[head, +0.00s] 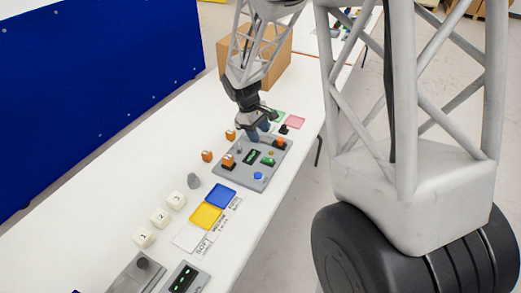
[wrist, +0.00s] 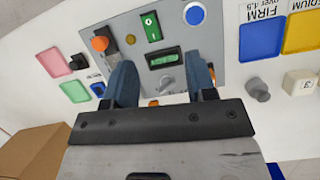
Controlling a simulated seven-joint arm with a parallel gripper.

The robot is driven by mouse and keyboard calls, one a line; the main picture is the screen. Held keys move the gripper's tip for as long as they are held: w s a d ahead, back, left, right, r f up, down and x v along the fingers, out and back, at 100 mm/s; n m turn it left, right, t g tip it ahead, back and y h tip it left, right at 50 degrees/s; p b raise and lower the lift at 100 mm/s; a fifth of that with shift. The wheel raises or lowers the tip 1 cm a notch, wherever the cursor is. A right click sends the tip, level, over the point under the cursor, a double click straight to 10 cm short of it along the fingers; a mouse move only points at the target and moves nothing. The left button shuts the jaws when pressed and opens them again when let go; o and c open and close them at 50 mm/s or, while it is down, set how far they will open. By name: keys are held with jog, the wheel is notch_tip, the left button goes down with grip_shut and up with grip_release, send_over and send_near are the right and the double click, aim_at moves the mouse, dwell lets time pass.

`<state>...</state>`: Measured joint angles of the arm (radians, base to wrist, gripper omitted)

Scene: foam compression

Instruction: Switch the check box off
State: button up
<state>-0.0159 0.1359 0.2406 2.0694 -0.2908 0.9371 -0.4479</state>
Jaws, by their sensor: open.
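The check box is the grey panel (head: 232,182), which also shows in the wrist view (wrist: 130,65). It carries a green rocker switch (wrist: 151,27), a blue round button (wrist: 193,13), a dark display with a green readout (wrist: 164,60), a grey knob (wrist: 166,82) and an orange-topped part (wrist: 101,43) on a dark base. I cannot tell which side of the rocker is pressed. My gripper (wrist: 161,68) is open and empty, fingers pointing down over the panel's knob and display side. In the head view my gripper (head: 260,133) is at the panel's far edge, its contact unclear.
Yellow (head: 206,215) and blue (head: 221,195) pads, a grey knob-like piece (head: 193,181) and several white numbered cubes (head: 160,217) lie nearer on the table. Pink (head: 295,121) and green pads lie beyond the panel. A cardboard box (head: 268,70) stands behind my arm.

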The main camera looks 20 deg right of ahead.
jog(key=n, duration=0.1)
send_near(265, 159)
jog(key=shift+w+a+f+g+h, duration=0.1)
jog(key=shift+w+f+g+h, duration=0.1)
jog(key=shift+f+g+h, duration=0.15)
jog(key=shift+x, duration=3.85)
jog(key=shift+c, duration=0.5)
